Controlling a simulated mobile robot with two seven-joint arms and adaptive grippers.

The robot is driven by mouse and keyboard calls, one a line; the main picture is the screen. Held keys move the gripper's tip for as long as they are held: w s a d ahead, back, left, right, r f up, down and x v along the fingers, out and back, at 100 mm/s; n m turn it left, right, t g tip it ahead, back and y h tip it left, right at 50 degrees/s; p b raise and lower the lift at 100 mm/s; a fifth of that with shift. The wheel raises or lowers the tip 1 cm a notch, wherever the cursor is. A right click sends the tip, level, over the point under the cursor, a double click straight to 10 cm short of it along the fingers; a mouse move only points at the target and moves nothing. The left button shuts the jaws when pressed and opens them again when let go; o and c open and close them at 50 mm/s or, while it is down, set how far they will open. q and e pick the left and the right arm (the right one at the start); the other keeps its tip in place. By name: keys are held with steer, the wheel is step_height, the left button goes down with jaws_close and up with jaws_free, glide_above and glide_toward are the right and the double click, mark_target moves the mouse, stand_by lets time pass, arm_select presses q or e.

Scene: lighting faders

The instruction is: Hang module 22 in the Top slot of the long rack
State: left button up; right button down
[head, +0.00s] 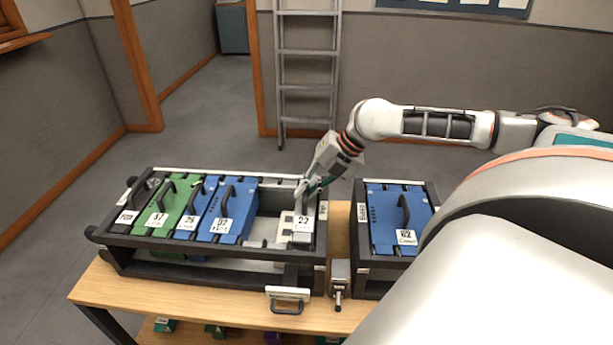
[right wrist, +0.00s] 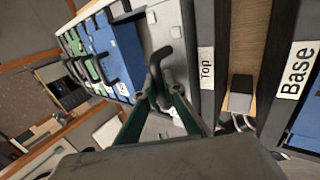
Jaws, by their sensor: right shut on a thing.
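Module 22 (head: 303,238), a narrow grey unit with a white label, is at the right end of the long rack (head: 170,241). My right gripper (head: 310,188) is above it and shut on its dark handle, which also shows between the fingers (right wrist: 160,80) in the right wrist view. The Top label (right wrist: 206,68) is on the rack's end rail, close beside the module. The fingers and rails hide the module's lower part, so I cannot tell whether it is fully seated. My left gripper is out of view.
Green and blue modules, including a wide blue one (head: 232,218), fill the long rack's left part. An open gap (head: 266,229) lies between that blue one and module 22. The Base rack (head: 362,262) with a blue module (head: 385,215) stands right. A latch (head: 340,273) sits between the racks.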

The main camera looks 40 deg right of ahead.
steer(key=shift+w+f+b, duration=0.1)
steer(key=shift+f+b, duration=0.2)
steer(key=shift+f, duration=0.95)
stand_by(0.5)
steer(key=c, duration=2.1)
jaws_free()
